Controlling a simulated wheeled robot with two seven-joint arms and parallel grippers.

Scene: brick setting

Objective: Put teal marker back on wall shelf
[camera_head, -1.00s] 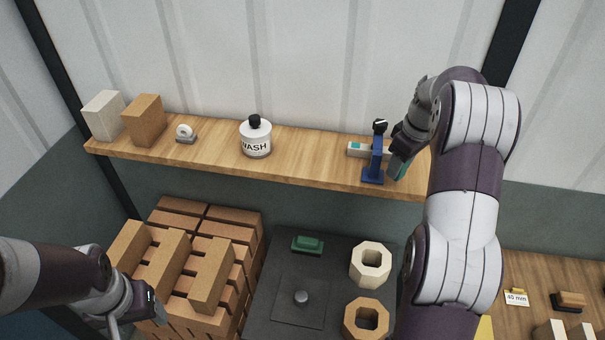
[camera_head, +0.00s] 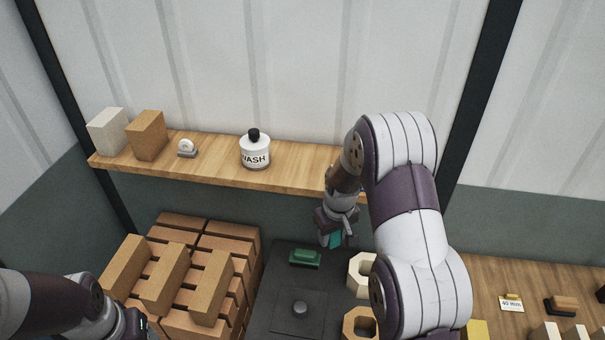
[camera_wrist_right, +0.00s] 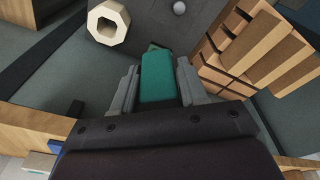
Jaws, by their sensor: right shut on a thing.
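My right gripper (camera_head: 335,243) is shut on the teal marker (camera_wrist_right: 157,78), a block-like teal piece between the two fingers in the right wrist view. In the head view a bit of its teal shows at the fingertips, below and in front of the wall shelf (camera_head: 290,188). The marker is clear of the shelf, above the back of the dark mat. My right arm hides the shelf's right part. My left gripper (camera_head: 138,324) is at the bottom left edge, by the brick stack; its fingers do not show clearly.
On the shelf stand a white block (camera_head: 108,131), a brown block (camera_head: 147,135), a tape dispenser (camera_head: 187,148) and a WASH bottle (camera_head: 255,151). Below are stacked bricks (camera_head: 190,265), the dark mat (camera_head: 262,305) with a green piece (camera_head: 305,258), and hexagonal rings (camera_head: 358,275).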

